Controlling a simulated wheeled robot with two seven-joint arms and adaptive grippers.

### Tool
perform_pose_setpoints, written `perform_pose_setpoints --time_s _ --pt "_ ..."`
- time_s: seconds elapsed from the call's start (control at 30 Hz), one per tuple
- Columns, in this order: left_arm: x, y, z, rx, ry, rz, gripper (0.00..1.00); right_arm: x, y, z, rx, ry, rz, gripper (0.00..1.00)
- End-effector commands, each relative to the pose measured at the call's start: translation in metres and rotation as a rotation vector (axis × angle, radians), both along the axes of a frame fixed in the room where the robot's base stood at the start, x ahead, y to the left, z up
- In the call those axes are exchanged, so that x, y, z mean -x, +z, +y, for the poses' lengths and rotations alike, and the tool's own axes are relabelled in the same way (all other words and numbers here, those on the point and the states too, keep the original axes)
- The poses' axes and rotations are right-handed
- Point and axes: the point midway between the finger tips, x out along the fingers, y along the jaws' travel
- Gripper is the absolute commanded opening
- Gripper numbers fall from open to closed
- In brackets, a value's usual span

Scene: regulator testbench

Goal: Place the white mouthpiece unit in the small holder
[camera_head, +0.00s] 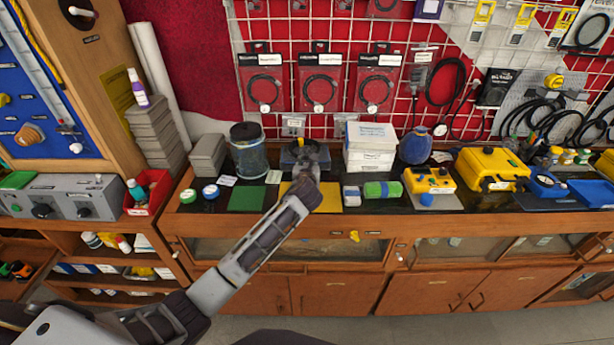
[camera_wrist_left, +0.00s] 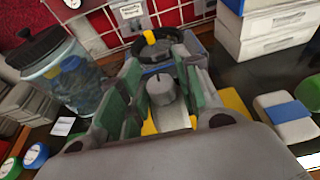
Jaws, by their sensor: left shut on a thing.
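My left gripper (camera_head: 303,160) reaches over the workbench from the front, and its fingertips are hard to make out in the head view. In the left wrist view my left gripper (camera_wrist_left: 158,90) is shut on a grey-white piece (camera_wrist_left: 172,118), which appears to be the white mouthpiece unit. It sits between the green finger pads, partly hidden by the fingers. A round black dish-like item (camera_wrist_left: 155,55) with a yellow tab lies just beyond the fingertips; it may be the small holder. I cannot tell whether the piece touches it. My right gripper is not in view.
A clear jar with a dark lid (camera_head: 248,150) stands left of the gripper, and white boxes (camera_head: 370,148) stand right. A green mat (camera_head: 247,198) and a green roll (camera_head: 382,190) lie on the bench. Yellow cases (camera_head: 490,168) stand farther right. A wire grid with hanging cables rises behind.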

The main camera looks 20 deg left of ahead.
Motion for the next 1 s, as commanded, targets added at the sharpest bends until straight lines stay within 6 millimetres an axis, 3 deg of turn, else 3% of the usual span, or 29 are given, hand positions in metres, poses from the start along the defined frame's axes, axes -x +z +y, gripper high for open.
perform_pose_setpoints --time_s 0.47,0.8,1.0 --pt "0.0 -0.007 0.0 0.0 0.0 -0.002 0.0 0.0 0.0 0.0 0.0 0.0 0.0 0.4" --pt "0.0 -0.038 0.0 0.001 0.0 -0.001 0.0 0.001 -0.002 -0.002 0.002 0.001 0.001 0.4" --pt "0.0 -0.043 0.0 0.0 -0.001 -0.002 0.0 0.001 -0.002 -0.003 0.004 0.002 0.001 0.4"
